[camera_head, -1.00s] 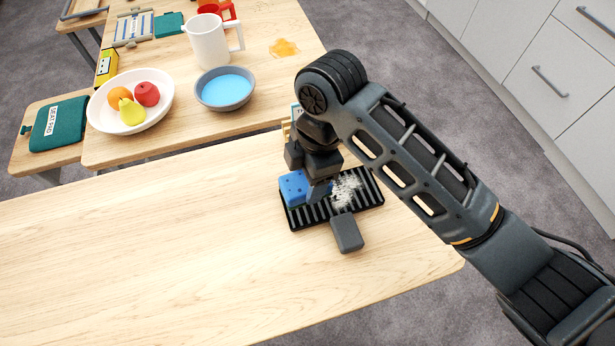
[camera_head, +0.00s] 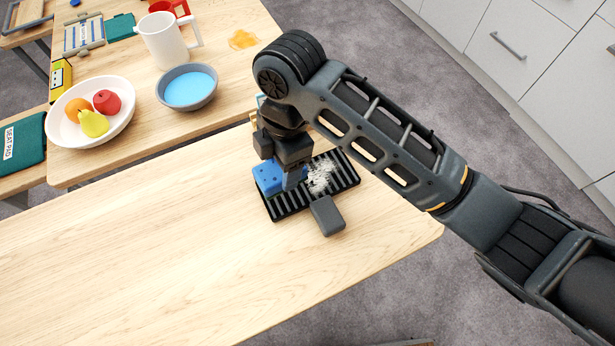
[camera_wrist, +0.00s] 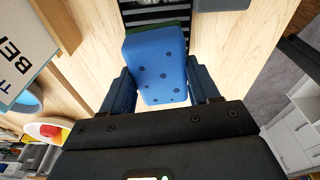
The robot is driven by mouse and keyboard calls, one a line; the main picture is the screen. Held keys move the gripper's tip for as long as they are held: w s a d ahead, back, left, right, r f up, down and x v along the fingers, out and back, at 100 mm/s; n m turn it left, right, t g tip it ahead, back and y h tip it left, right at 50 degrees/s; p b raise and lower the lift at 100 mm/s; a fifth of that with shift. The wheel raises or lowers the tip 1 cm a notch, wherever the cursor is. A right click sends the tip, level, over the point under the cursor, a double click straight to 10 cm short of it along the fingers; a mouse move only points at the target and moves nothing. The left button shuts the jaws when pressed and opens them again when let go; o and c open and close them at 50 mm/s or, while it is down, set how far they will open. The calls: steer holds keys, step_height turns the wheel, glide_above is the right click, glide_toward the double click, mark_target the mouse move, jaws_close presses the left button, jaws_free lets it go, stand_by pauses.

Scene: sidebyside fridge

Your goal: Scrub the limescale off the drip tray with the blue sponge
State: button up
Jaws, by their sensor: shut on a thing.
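The blue sponge (camera_head: 267,178) is between the fingers of my gripper (camera_head: 281,182), which is shut on it. The sponge also fills the middle of the wrist view (camera_wrist: 157,65), with a dark green layer on its far side. The black slatted drip tray (camera_head: 289,207) lies on the near wooden table, and the sponge is over its left part. White limescale (camera_head: 320,174) covers the slats right of the sponge. I cannot tell whether the sponge touches the tray. My gripper hides part of the tray.
A dark grey block (camera_head: 327,216) stands at the tray's front edge. The near table (camera_head: 130,260) is clear to the left.

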steer(key=shift+f+b, duration=1.65)
steer(key=shift+f, duration=1.15)
steer(key=o, duration=1.2)
steer(key=shift+c, duration=0.2)
steer(key=shift+c, duration=0.3)
steer(key=shift+c, duration=0.9)
steer(key=shift+r+p, duration=0.25)
steer(key=shift+p, duration=0.05)
steer(key=shift+r+p, duration=0.3)
steer(key=shift+r, duration=0.05)
steer(key=shift+r, duration=0.2)
